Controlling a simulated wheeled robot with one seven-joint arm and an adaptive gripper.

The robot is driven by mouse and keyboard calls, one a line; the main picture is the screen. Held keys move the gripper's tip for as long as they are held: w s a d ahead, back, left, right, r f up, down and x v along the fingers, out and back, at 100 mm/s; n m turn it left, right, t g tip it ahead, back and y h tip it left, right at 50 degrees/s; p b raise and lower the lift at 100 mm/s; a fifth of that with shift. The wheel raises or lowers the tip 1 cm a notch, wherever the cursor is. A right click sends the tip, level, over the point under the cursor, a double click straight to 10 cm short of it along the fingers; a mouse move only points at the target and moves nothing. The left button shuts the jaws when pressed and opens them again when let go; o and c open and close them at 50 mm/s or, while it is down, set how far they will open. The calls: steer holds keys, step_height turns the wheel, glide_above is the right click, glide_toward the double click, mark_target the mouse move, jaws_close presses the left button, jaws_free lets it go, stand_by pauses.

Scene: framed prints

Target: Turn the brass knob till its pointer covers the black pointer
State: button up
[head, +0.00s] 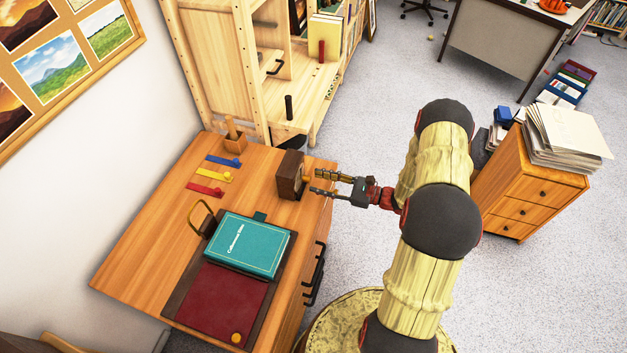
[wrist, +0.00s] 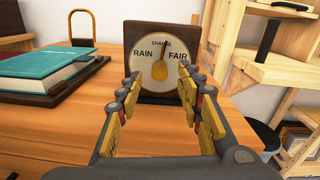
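A dark wooden barometer (wrist: 134,78) stands upright on the desk, its round pale dial (wrist: 148,82) facing my gripper and marked RAIN, CHANGE and FAIR. In the head view the barometer (head: 288,172) is near the desk's right edge. The brass knob (wrist: 160,71) is at the dial's centre. A thin pointer rises from it towards CHANGE, slightly right of upright; I cannot tell the brass and black pointers apart. My gripper (wrist: 160,87) is open in front of the dial, one finger on each side. In the head view my gripper (head: 316,182) is just right of the barometer; contact is unclear.
Blue, yellow (head: 214,175) and red pieces lie left of the barometer. A wooden shelf unit (head: 225,75) stands behind the desk. A drawer cabinet (head: 525,190) stands at the right.

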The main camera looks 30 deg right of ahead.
mark_target(307, 179)
steer(key=shift+x, duration=1.45)
steer(key=shift+c, duration=0.8)
steer(key=c, duration=0.7)
jaws_close()
